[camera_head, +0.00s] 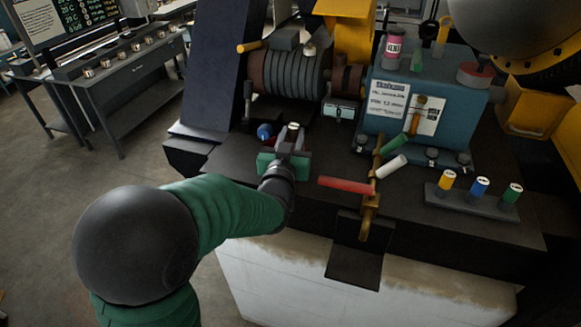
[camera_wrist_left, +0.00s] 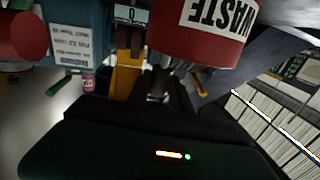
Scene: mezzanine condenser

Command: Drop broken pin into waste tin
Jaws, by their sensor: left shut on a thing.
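My left gripper (camera_head: 292,140) is over the dark bench top, in front of the ribbed coil. It is shut on a small piece that is mostly hidden by the fingers; a pale top (camera_head: 293,126) shows at the tips. I cannot tell for sure that it is the broken pin. In the left wrist view the waste tin (camera_wrist_left: 205,45) is a dark red cylinder with a white WASTE label, large and close to the fingers (camera_wrist_left: 158,88). I cannot make out this tin in the head view. My right gripper is not in view.
The ribbed coil (camera_head: 290,73) stands behind the gripper. To the right are a blue box (camera_head: 440,95), a brass lever (camera_head: 371,185), a red rod (camera_head: 346,185), a white cylinder (camera_head: 391,166) and a rack (camera_head: 470,208) of coloured cylinders. The front left bench top is mostly clear.

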